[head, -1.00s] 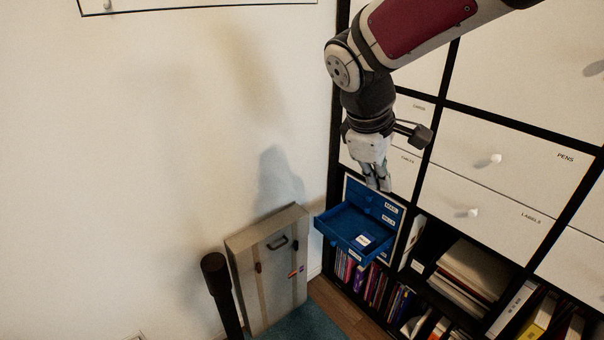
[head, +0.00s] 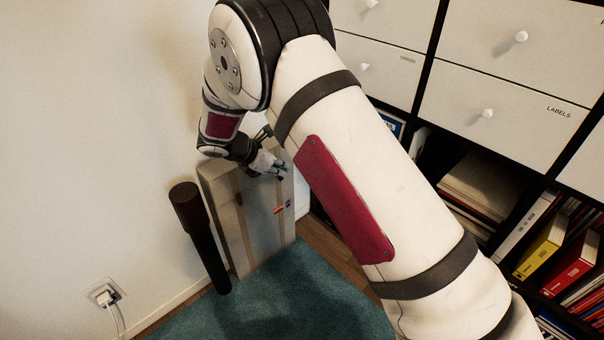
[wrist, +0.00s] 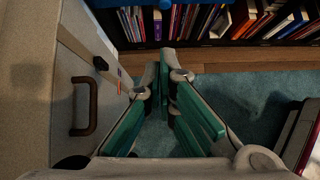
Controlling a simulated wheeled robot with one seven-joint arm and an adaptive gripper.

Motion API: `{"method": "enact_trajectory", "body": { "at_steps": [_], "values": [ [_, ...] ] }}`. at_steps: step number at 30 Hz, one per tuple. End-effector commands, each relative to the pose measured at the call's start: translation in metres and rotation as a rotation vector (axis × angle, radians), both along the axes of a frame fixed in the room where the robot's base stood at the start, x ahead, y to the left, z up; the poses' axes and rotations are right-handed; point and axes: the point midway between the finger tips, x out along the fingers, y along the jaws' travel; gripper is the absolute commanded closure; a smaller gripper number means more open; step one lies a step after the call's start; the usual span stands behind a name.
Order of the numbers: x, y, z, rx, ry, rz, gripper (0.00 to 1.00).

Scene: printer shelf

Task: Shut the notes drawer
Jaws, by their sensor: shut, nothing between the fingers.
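The blue drawer unit (head: 391,124) shows only as a small blue, labelled corner in the head view. My arm hides the rest, including the pulled-out drawer seen earlier. In the wrist view, small blue pieces show at the top edge, one a rounded blue part (wrist: 100,63); I cannot tell for sure which part of the unit they are. My gripper (head: 283,171) is low in front of the grey case, left of the shelf. In the wrist view its green-padded fingers (wrist: 165,75) are together and empty, pointing toward the low book row.
The grey case (head: 228,216) stands against the wall, close beside my gripper; its handle (wrist: 86,106) shows in the wrist view. A dark post (head: 202,240) stands left of it. Books (wrist: 190,22) fill the low shelf. The teal rug (head: 290,300) looks clear in front.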

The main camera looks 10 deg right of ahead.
Motion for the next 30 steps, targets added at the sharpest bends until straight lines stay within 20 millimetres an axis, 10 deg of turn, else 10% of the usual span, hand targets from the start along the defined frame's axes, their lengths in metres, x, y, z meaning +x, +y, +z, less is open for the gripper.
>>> {"method": "enact_trajectory", "body": {
  "at_steps": [17, 30],
  "values": [
    [0.036, -0.06, -0.075, 0.0, 0.001, -0.005, 1.0],
    [0.056, -0.091, -0.071, 0.001, 0.0, -0.004, 1.0]
  ]
}}
